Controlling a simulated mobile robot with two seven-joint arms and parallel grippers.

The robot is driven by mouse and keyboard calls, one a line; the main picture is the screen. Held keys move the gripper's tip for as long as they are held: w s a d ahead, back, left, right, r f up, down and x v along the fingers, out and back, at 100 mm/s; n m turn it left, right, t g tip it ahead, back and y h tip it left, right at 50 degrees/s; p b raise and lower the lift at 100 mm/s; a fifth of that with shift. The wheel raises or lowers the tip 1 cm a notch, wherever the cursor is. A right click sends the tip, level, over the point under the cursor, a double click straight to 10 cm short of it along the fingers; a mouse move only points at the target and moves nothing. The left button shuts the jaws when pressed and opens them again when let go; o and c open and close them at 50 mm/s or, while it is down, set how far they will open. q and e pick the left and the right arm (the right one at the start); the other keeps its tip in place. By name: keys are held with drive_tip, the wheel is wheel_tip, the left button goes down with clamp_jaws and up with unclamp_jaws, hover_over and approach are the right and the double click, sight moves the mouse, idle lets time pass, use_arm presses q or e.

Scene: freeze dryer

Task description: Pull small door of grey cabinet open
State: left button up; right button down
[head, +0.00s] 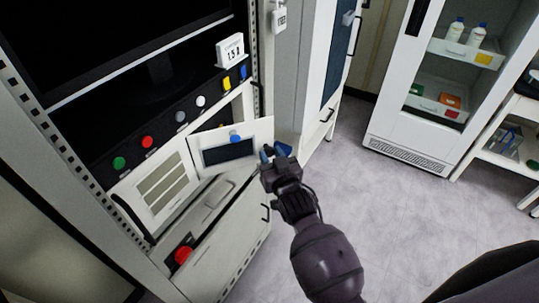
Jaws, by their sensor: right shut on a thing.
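The grey cabinet (192,232) stands at the left of the head view. Its small door (258,133) is a white panel with a dark window and a blue knob (235,138). The door stands at an angle out from the cabinet front, beside a vented panel (160,187). My right gripper (272,153) is at the door's right edge and is shut there. Its fingertips cover the part of the door that they hold. My left gripper is not in the picture.
Green, red, grey and white buttons (147,142) line the cabinet above the door. A red knob (183,254) sits below. A white glass-fronted cabinet (408,150) with bottles stands at the back right. The grey floor (400,215) between is clear.

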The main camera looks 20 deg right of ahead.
idle(0.4)
drive_tip(key=c, duration=0.8)
unclamp_jaws()
drive_tip(key=shift+s, duration=0.15)
drive_tip(key=s, duration=1)
drive_tip(key=shift+s+d, duration=0.3)
drive_tip(key=shift+d, duration=0.1)
